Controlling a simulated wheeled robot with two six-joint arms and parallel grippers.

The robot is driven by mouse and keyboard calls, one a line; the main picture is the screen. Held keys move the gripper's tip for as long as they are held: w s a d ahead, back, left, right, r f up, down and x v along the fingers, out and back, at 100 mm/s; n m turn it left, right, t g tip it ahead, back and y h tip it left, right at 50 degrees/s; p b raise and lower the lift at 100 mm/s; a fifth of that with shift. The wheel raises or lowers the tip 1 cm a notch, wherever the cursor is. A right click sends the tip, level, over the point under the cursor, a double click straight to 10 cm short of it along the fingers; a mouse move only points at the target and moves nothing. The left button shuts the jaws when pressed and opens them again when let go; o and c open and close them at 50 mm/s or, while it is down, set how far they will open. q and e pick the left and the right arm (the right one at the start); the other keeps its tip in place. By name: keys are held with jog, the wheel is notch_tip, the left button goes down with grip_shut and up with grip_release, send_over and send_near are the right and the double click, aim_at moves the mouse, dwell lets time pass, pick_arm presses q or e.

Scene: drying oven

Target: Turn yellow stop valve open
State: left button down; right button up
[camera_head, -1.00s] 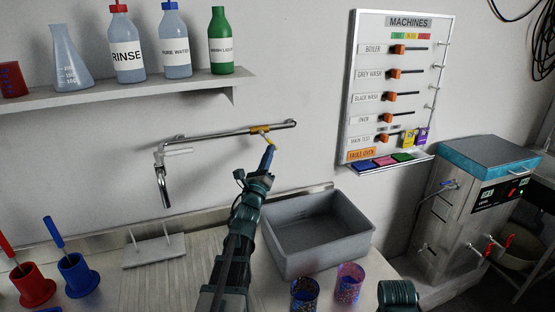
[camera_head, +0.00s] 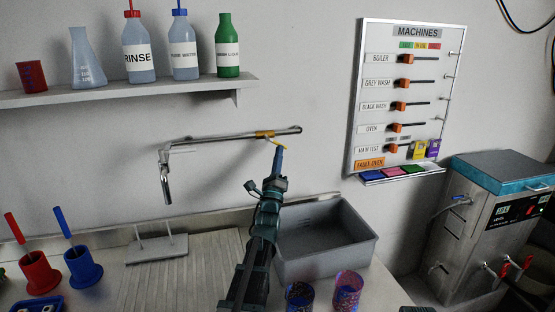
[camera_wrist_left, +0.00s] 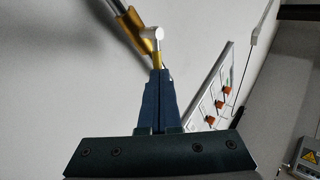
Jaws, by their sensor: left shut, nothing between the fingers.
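The yellow stop valve (camera_head: 265,134) sits on a metal pipe on the wall. Its yellow lever (camera_head: 280,142) points down and to the right. In the left wrist view the yellow valve body (camera_wrist_left: 131,24) shows at the top, with a pale round stub (camera_wrist_left: 152,36) beside it and the lever (camera_wrist_left: 156,58) below that. My left gripper (camera_head: 278,152) has its blue fingers just under the lever. The fingers (camera_wrist_left: 158,74) are together in the wrist view, with nothing held. I cannot tell whether the fingertips touch the lever. My right gripper is not in view.
A grey sink basin (camera_head: 338,268) is below the valve, right of my left arm. A bent metal spout (camera_head: 166,186) hangs from the pipe's left end. A shelf (camera_head: 130,92) with bottles is above left. The machines panel (camera_head: 372,110) is at right.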

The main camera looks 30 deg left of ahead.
pick_arm(q)
jog(key=shift+w+d+r+n+g+y+p, duration=0.1)
jog(key=shift+w+d+r+n+g+y, duration=0.15)
jog(key=shift+n+y, duration=0.85)
jog(key=shift+w+d+r+n+g+y+p, duration=0.15)
jog(key=shift+r+n+g+y, duration=0.25)
jog(key=shift+n+y, duration=0.65)
jog(key=shift+w+d+r+n+g+y+p, duration=0.1)
jog(key=shift+w+d+r+n+g+y, duration=0.15)
jog(key=shift+n+y, duration=0.85)
jog(key=shift+r, duration=0.15)
jog(key=s+d+f+b, duration=0.3)
jog(key=s+d, duration=0.5)
jog(key=s, duration=0.5)
jog(key=shift+d+f, duration=0.2)
jog(key=shift+d, duration=0.1)
jog(key=shift+h, duration=0.25)
